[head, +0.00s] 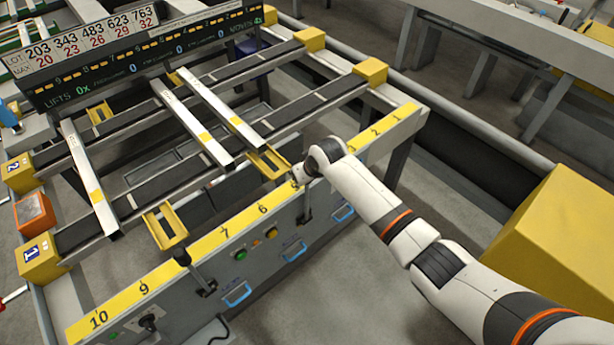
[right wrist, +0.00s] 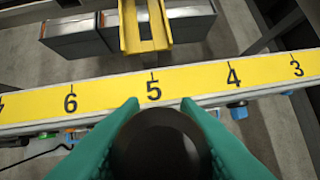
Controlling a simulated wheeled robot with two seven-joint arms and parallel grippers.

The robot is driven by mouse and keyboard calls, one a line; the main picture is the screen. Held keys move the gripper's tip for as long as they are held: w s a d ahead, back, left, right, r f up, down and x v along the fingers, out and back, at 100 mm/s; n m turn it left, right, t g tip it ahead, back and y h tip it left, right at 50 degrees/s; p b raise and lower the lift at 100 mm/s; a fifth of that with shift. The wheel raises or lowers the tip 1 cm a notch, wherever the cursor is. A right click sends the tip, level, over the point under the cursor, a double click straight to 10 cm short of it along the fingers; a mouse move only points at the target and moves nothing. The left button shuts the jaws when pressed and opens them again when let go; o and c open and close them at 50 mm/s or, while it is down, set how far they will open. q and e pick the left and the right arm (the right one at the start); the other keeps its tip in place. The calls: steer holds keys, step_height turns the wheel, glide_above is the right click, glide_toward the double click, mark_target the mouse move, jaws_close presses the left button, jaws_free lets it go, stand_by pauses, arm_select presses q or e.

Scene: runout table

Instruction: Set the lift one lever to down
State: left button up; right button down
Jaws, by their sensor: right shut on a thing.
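My right gripper (head: 301,174) reaches to the front rail of the runout table near mark 5. In the right wrist view the green fingers of my right gripper (right wrist: 160,104) are shut on a round black lever knob (right wrist: 160,145), which fills the lower middle. A lever plate (head: 305,207) shows on the front panel just below the gripper in the head view; the gripper hides the top of this lever. A second lever with a black knob (head: 181,256) stands near mark 8, untouched. My left gripper is not in view.
The yellow number rail (head: 225,232) runs along the table front. Yellow forked brackets (head: 165,224) stand behind it. Several long pale bars (head: 90,180) lie across the dark tracks. A display board (head: 140,55) stands at the back. A yellow block (head: 560,235) is at right.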

steer(key=c, duration=1.1)
jaws_free()
steer(key=v, duration=1.2)
steer(key=shift+f, duration=0.15)
